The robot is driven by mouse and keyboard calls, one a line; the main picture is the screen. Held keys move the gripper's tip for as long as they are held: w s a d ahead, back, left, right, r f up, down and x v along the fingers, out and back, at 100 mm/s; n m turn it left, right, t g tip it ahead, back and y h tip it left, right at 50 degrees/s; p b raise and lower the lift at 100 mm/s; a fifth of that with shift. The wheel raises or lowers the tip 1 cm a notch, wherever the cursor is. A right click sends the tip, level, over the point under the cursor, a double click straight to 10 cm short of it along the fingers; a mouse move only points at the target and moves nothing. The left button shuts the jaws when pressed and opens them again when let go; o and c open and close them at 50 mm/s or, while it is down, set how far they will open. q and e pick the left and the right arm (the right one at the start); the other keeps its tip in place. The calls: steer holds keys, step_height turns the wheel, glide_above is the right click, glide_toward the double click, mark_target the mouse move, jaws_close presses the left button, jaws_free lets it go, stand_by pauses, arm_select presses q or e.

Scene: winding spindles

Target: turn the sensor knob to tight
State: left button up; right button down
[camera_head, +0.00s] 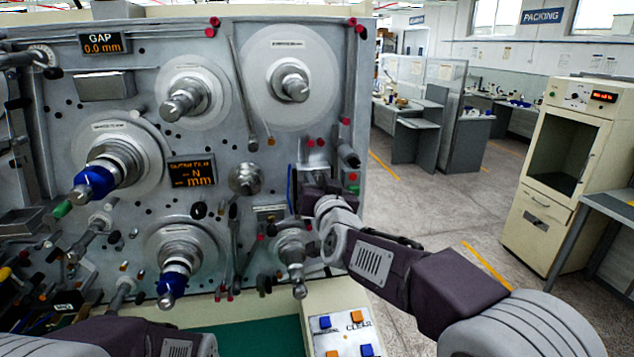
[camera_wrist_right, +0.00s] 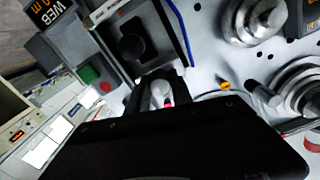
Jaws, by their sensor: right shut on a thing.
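My right gripper (camera_head: 318,192) is at the right part of the grey machine panel (camera_head: 225,135), its fingers mostly hidden by my wrist in the head view. In the right wrist view its two dark fingers (camera_wrist_right: 160,88) are closed around a small pale, rounded knob (camera_wrist_right: 159,90), which I take to be the sensor knob. A pinkish-red bit shows beside it. Its scale and the "tight" mark cannot be read. A black knob (camera_wrist_right: 132,46) on a grey box is apart from the fingers, just beyond them. My left arm shows at the lower left; its gripper is out of view.
Metal spindles stick out of the panel, including one with a blue collar (camera_head: 95,182). A green button (camera_wrist_right: 88,74) and a red one (camera_wrist_right: 105,87) are near the right gripper. A button console (camera_head: 341,322) stands below. Open floor lies to the right.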

steer(key=m+b, duration=0.3)
steer(key=m, duration=0.1)
steer(key=shift+f+m, duration=0.15)
steer(key=shift+m, duration=0.25)
arm_select(q)
step_height(320, 180, down, 6)
steer(key=b, duration=0.2)
steer(key=shift+b, duration=0.35)
arm_select(e)
steer(key=m, duration=0.6)
arm_select(q)
steer(key=shift+f+b, duration=0.95)
arm_select(e)
steer(key=m, duration=0.6)
steer(key=shift+m, duration=0.3)
arm_select(q)
steer(key=shift+f+b, duration=0.7)
arm_select(e)
steer(key=m, duration=0.5)
steer(key=shift+f+m, duration=0.15)
steer(key=shift+m, duration=0.25)
steer(key=c, duration=1.1)
jaws_free()
steer(key=shift+c, duration=0.2)
steer(key=shift+s, duration=0.1)
steer(key=shift+r, duration=0.2)
